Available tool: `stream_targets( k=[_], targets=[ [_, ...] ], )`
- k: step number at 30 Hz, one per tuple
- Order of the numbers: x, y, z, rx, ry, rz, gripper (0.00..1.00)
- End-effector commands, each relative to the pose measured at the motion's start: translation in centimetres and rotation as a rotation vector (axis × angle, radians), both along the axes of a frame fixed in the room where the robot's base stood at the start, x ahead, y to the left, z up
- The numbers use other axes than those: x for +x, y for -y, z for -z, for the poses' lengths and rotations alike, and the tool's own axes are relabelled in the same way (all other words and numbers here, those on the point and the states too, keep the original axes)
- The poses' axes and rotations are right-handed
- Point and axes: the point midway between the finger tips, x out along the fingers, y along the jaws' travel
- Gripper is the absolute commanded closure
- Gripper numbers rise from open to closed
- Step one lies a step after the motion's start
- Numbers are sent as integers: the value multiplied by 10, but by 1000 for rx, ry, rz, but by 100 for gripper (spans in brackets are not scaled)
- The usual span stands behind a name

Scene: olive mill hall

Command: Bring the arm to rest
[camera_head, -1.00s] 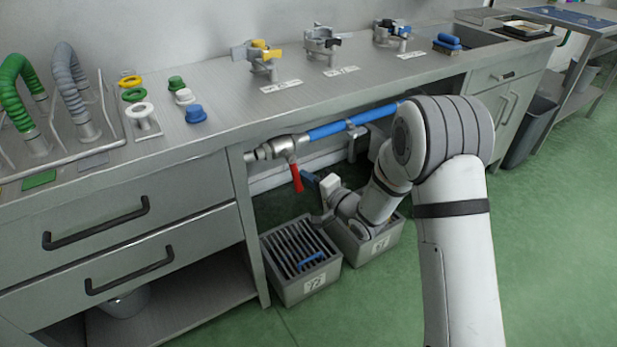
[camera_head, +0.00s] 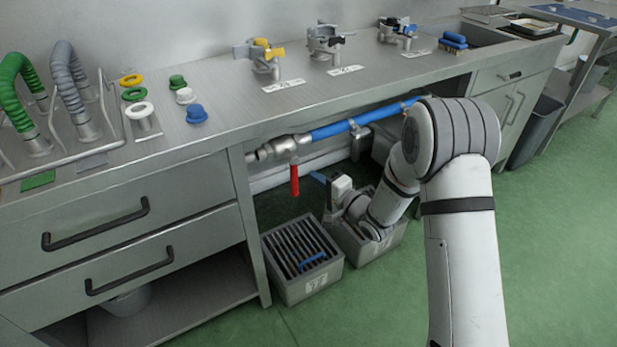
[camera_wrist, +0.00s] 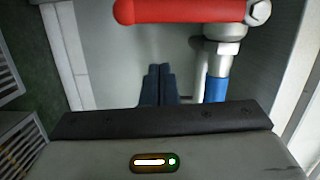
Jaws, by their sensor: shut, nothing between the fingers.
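My gripper (camera_head: 317,177) is under the bench, to the right of the red valve lever (camera_head: 295,180) and below the blue pipe (camera_head: 335,129). My arm reaches down from the right, over the grey bins. In the wrist view the two dark blue fingers (camera_wrist: 160,78) are together with nothing between them. The red lever (camera_wrist: 180,11) lies across the top of that view, apart from the fingertips in the picture. The blue pipe (camera_wrist: 218,88) and its metal fitting are at the right. In the head view the lever hangs straight down from the metal valve.
A slatted grey bin (camera_head: 299,284) with a blue item on it stands left of another grey bin (camera_head: 377,248), which is close below my wrist. The steel bench top (camera_head: 230,95) overhangs the gripper. Green floor (camera_head: 560,250) is open at the right.

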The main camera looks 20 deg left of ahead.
Motion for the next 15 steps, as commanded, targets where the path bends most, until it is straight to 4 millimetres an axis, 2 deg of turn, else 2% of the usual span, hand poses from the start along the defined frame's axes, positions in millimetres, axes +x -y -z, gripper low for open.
stream_targets(
  k=[1, 6, 10, 15],
  targets=[
    [-5, 12, -5, 1, -1, 5, 100],
    [-23, 43, -4, 1, 1, 6, 100],
    [-33, 59, -4, 1, 2, 5, 100],
    [-39, 67, -3, 2, 3, 2, 100]
  ],
)
